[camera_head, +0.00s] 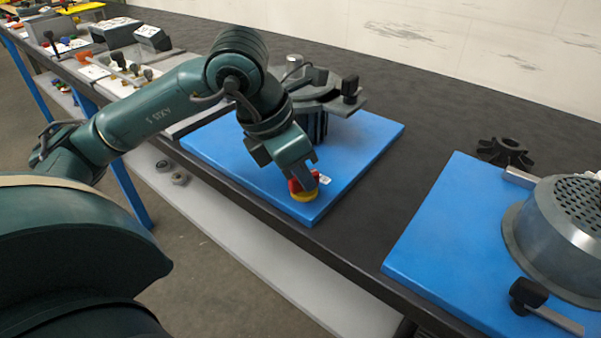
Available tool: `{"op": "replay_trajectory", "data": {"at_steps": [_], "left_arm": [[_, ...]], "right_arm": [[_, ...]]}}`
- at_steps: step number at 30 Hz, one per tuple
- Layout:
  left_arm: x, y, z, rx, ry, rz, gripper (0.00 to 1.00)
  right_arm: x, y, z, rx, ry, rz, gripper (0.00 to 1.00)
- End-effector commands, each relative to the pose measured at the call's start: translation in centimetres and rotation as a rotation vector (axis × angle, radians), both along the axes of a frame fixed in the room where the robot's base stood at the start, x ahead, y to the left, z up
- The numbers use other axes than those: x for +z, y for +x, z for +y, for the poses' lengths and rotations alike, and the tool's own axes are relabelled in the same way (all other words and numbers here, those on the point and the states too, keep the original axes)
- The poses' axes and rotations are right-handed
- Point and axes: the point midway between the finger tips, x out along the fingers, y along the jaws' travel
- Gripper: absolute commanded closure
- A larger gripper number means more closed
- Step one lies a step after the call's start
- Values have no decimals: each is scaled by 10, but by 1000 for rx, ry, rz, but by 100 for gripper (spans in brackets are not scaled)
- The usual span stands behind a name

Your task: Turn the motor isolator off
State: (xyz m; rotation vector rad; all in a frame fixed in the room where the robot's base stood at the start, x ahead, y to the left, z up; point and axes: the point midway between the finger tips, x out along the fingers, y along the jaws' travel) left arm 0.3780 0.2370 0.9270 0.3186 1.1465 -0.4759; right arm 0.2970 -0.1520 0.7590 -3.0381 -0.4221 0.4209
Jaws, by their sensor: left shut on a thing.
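The motor isolator (304,195) is a red knob on a yellow base. It sits near the front corner of a blue board (232,150) on the dark bench. A small white label lies beside it. My left gripper (303,180) reaches down onto it from above and is shut on the red knob. The fingers hide part of the knob, and its exact turn angle cannot be told. My right gripper is not in view.
Dark machinery (318,105) stands on the same board, behind my left gripper. Bare bench lies between the boards.

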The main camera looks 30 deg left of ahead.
Motion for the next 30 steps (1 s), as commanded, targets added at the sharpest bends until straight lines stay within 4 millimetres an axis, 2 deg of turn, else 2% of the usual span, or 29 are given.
{"op": "replay_trajectory", "data": {"at_steps": [9, 15, 30], "left_arm": [[0, -1, -2, 263, 1, -2, 100], [0, -1, -2, 381, 1, -1, 100], [1, -1, -2, 481, 1, 0, 100]], "right_arm": [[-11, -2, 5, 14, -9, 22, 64], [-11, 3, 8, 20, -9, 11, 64], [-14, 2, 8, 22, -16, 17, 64]]}}
